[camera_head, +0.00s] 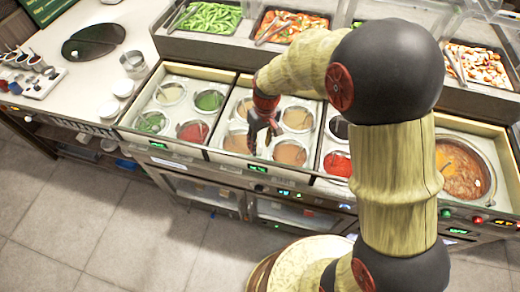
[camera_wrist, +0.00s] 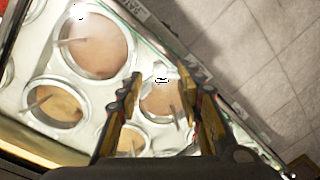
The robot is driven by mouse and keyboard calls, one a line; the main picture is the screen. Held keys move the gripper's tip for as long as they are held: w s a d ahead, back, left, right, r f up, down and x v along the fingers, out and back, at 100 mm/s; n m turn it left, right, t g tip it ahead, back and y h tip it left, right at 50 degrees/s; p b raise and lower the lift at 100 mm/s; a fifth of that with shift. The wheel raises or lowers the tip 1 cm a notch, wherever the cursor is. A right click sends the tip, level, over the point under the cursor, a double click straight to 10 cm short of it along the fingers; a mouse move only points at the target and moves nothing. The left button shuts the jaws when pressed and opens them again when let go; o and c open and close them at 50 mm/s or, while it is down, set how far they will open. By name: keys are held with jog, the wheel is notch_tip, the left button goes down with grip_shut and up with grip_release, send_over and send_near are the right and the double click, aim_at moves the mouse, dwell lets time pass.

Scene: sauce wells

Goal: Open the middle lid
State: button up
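The middle sauce section (camera_head: 225,147) lies between two similar sections in the counter and has several round wells of brown and orange sauce. A clear lid over it is hard to make out; I cannot tell its exact edges. My gripper (camera_head: 264,138) points down over the middle section, near its front half. In the wrist view my gripper (camera_wrist: 159,88) is open, with its two fingers apart over a sauce well (camera_wrist: 160,103). A small bright dark-edged mark (camera_wrist: 162,80) shows between the fingertips. I see nothing held, and cannot tell whether the fingers touch anything.
The left section (camera_head: 160,91) holds green and red sauces. The right section (camera_head: 328,172) is partly hidden by my arm. Food trays (camera_head: 209,19) stand along the back. A large pot (camera_head: 462,172) is at the right. Open floor (camera_head: 60,215) lies in front.

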aim_at(259, 151)
jog(key=shift+a+f, duration=0.15)
jog(key=shift+f, duration=1.6)
jog(key=shift+c, duration=0.4)
jog(key=c, duration=0.7)
grip_shut()
